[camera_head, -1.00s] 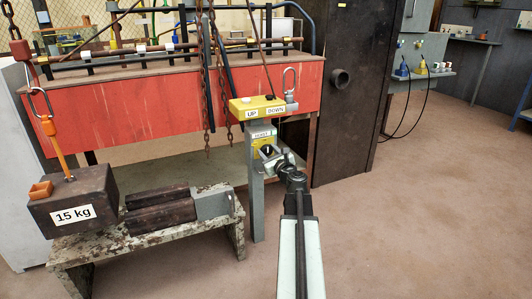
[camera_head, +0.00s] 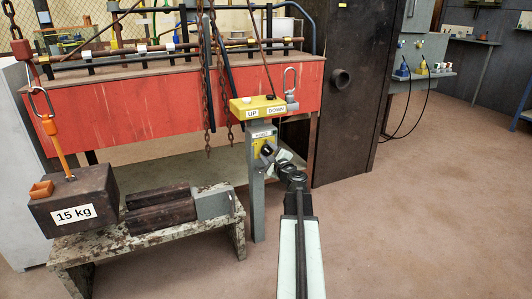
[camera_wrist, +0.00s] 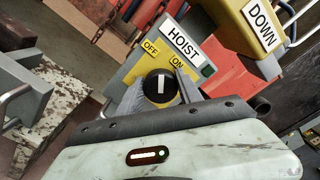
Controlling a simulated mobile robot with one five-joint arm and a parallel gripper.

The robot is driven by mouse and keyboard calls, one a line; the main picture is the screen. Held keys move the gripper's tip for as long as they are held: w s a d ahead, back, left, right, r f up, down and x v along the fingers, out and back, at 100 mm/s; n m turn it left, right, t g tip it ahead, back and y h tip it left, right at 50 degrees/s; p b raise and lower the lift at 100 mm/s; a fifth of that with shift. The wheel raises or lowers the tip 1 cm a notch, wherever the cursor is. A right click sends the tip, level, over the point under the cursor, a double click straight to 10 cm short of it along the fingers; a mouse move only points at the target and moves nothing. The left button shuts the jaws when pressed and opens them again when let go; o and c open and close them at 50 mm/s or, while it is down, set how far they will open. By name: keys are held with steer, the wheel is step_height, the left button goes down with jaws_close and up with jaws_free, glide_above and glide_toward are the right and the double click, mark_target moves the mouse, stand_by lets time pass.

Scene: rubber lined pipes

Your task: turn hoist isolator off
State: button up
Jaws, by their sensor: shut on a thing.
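The hoist isolator is a round black knob (camera_wrist: 159,86) with a white line, on a yellow plate (camera_wrist: 140,68) marked OFF and ON below a HOIST label (camera_wrist: 186,44). In the wrist view the white line stands upright in the picture, pointing between the two words; I cannot tell which setting it is at. My gripper (camera_wrist: 160,80) is shut on the knob, with one grey finger on each side. In the head view my gripper (camera_head: 272,153) is at the plate on the grey post (camera_head: 257,205), mostly covering the knob.
A yellow UP/DOWN box (camera_head: 258,107) sits just above the isolator. A bench (camera_head: 150,238) with dark blocks and a 15 kg weight (camera_head: 75,205) hanging on a hook stand to the left. A red-fronted table (camera_head: 150,105) is behind. The floor on the right is clear.

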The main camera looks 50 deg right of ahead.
steer(key=n, duration=0.4)
steer(key=shift+w+a+n, duration=0.1)
steer(key=shift+w+n, duration=0.2)
steer(key=shift+s+f+n, duration=0.1)
steer(key=shift+n, duration=1.2)
steer(key=shift+s+f+n, duration=0.1)
steer(key=shift+n, duration=1.2)
steer(key=o, duration=1.4)
steer(key=shift+c, duration=0.2)
steer(key=v, duration=0.7)
steer(key=shift+s, duration=0.35)
